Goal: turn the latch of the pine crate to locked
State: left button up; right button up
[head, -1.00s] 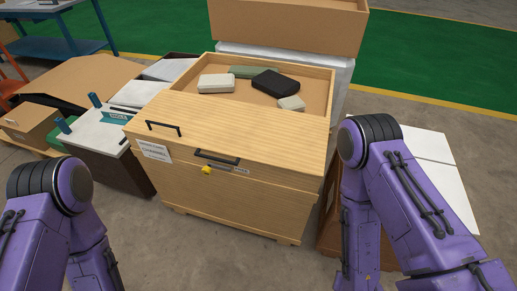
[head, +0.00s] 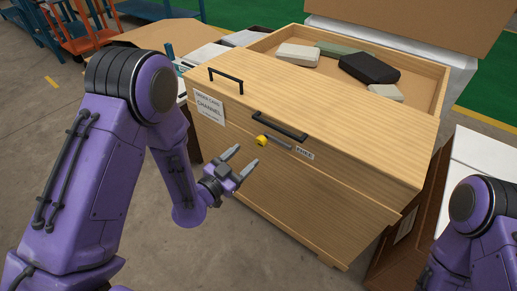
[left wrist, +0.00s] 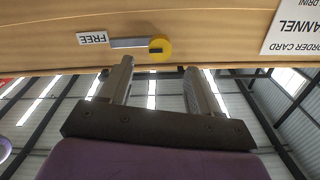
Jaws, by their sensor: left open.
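The pine crate (head: 330,215) stands in front of me. Its latch (head: 262,141) is a yellow knob with a grey bar on the front face; the bar points toward a label (head: 305,153) reading FREE. In the left wrist view, which is upside down, the latch (left wrist: 160,49) lies just past the fingertips, with its bar toward the FREE label (left wrist: 93,38). My left gripper (head: 243,158) is open and empty, a short way in front of the crate and close to the knob, apart from it. My right arm shows at the right edge; its gripper is out of view.
Black handles sit on the crate's top (head: 226,78) and upper front (head: 279,126). A white card (head: 209,107) is on its front. Several packs, including a black one (head: 369,68), lie in the open back part. A brown box (head: 405,225) stands close on the right.

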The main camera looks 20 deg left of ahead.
aim_at(259, 144)
pick_arm(q)
jog(key=x, duration=0.8)
jog(key=shift+f, duration=0.1)
grip_shut()
